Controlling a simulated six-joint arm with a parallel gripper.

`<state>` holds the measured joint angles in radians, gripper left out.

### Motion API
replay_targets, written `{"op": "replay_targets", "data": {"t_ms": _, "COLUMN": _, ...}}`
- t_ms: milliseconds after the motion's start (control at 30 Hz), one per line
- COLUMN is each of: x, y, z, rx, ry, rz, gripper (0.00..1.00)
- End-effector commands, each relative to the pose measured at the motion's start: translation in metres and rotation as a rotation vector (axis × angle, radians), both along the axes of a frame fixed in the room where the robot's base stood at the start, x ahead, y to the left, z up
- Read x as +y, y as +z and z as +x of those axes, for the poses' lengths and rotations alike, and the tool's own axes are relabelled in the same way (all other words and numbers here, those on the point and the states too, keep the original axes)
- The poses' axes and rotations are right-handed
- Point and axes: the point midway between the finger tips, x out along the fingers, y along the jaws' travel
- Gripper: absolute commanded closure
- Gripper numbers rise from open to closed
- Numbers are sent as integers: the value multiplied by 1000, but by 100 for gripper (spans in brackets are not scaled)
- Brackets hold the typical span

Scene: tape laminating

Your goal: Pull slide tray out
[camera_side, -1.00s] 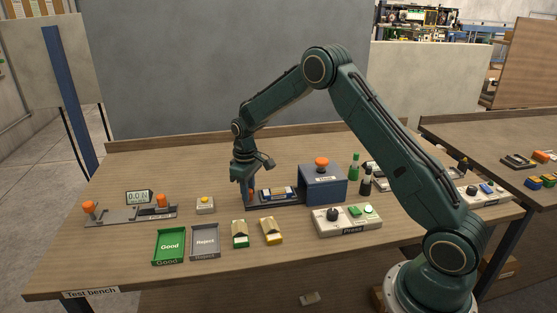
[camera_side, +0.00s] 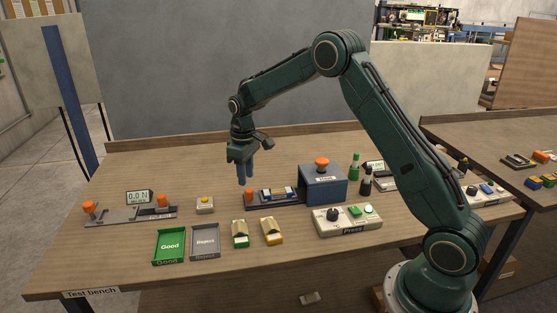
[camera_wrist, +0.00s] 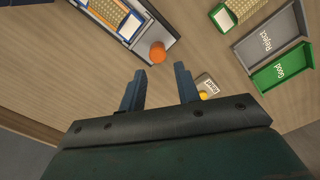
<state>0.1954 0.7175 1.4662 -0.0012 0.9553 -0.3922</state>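The slide tray (camera_side: 285,202) is a dark flat tray sticking out to the left of the blue press box (camera_side: 323,186). It carries a blue, white and yellow piece (camera_side: 277,193). Its orange knob (camera_side: 249,194) stands at its left end. In the wrist view, the tray (camera_wrist: 172,27) and orange knob (camera_wrist: 157,53) show at the top, ahead of my fingers. My gripper (camera_side: 245,184) hangs above and slightly left of the knob in the side view, fingers pointing down. In the wrist view, its two fingers (camera_wrist: 160,82) are apart with nothing between them.
A green Good bin (camera_side: 169,246), a grey Reject bin (camera_side: 205,242) and green and yellow blocks (camera_side: 271,231) lie in front. A force gauge (camera_side: 138,197), small yellow-button box (camera_side: 205,205) and press control box (camera_side: 347,219) stand around. Bench behind my gripper is clear.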

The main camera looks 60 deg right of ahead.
Motion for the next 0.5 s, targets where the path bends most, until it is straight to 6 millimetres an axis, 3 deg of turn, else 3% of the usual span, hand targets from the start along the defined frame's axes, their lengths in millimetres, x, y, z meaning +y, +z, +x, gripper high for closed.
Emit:
{"op": "replay_targets", "data": {"t_ms": 200, "x": 0, "y": 40, "z": 1, "rx": -5, "ry": 1, "rz": -1, "gripper": 68}}
{"op": "replay_targets", "data": {"t_ms": 500, "x": 1, "y": 72, "z": 1, "rx": -4, "ry": 2, "rz": 0, "gripper": 68}}
